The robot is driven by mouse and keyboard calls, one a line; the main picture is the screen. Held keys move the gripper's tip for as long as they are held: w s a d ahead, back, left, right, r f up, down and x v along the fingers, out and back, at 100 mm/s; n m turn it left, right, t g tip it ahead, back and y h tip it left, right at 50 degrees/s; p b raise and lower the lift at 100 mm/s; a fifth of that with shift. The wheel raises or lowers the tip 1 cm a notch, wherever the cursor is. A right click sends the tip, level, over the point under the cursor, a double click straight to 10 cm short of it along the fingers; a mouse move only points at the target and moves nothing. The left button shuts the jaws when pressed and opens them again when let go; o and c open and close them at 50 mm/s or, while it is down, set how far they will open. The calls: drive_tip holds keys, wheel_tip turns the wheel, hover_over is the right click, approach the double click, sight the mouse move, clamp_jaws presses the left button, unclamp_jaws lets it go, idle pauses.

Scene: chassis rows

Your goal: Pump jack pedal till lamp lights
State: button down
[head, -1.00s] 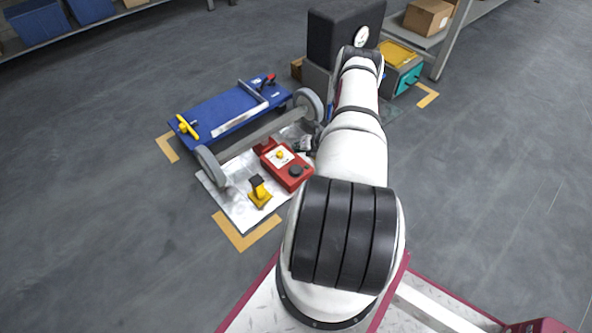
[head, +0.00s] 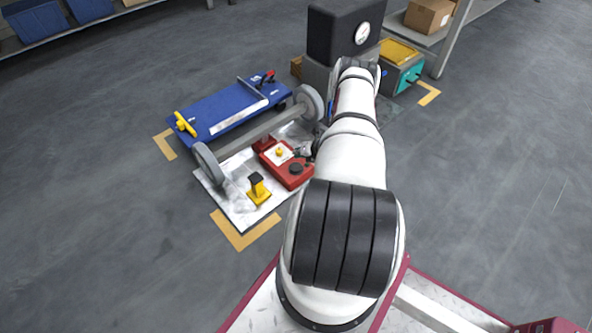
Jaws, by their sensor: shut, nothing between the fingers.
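A red jack unit (head: 287,170) sits on a pale metal plate (head: 243,208). Its top carries a small yellow dome (head: 280,152) on a white panel, which may be the lamp, and a black round cap (head: 296,169). I cannot tell whether the dome is lit. A smaller red part (head: 264,143), perhaps the pedal, shows at its far left end. A yellow block with a black top (head: 257,187) stands on the near part of the plate. My gripper (head: 305,156) is shut and empty by the jack's right far edge, mostly hidden by my arm; contact is unclear.
A dark cabinet with a round gauge (head: 362,34) and a teal-fronted box (head: 405,76) stand beyond my arm. Open floor lies left and right.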

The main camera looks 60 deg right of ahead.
sight(294, 164)
drive_tip(key=shift+f+b, duration=1.7)
drive_tip(key=shift+f, duration=0.45)
drive_tip(key=shift+f, duration=0.1)
drive_tip(key=shift+f, duration=0.3)
drive_tip(key=shift+f, duration=1)
idle(0.8)
idle(0.3)
drive_tip(key=shift+r+p, duration=0.9)
drive_tip(key=shift+r, duration=0.5)
drive_tip(key=shift+r+p, duration=1.8)
drive_tip(key=shift+r, duration=0.7)
